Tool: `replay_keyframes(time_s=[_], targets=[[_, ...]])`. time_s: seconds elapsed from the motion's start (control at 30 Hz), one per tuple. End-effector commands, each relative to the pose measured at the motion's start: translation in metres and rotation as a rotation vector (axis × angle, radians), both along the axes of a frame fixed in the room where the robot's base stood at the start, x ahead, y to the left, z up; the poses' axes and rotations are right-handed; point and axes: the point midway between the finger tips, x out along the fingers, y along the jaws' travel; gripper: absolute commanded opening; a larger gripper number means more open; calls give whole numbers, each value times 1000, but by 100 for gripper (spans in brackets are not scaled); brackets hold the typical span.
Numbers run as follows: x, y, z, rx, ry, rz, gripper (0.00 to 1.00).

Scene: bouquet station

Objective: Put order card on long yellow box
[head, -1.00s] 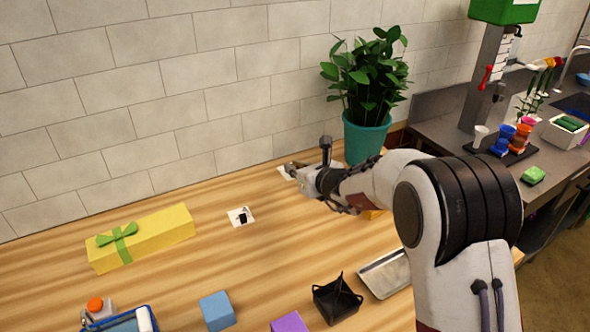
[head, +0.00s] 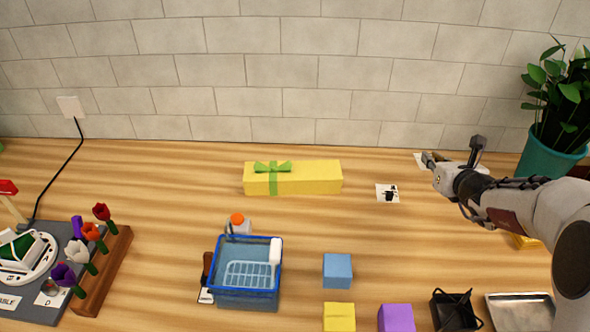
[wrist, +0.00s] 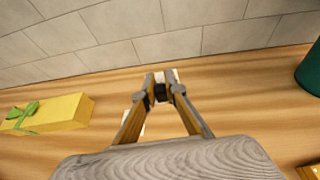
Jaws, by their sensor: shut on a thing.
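The long yellow box (head: 315,178) with a green ribbon and bow lies near the wall, left of my gripper. It also shows at the left of the wrist view (wrist: 62,112). My gripper (head: 429,160) is shut on a small white card, which I take as the order card (head: 419,157), to the right of the box. In the wrist view my fingertips (wrist: 161,90) close around it, and they hide most of the card (wrist: 171,74). I cannot tell whether it touches the table.
Another white card with a black print (head: 380,189) lies between the box and my gripper. A potted plant (head: 550,155) stands at the right. A blue basket (head: 248,302), a blue block (head: 338,271) and a black holder (head: 455,312) are in front. The box's top is clear beside the bow.

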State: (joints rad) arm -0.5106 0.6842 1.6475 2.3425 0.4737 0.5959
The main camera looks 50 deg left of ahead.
Motion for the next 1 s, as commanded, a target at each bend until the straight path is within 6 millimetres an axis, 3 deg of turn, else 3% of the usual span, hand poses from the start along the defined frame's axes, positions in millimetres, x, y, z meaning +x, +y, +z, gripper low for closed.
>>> replay_keyframes(time_s=[0.2,0.5,0.8,1.0], targets=[[-43,62,12,1,-2,133,0],[-110,136,30,2,-2,325,0],[-189,198,47,0,-1,529,0],[-234,223,54,0,0,647,0]])
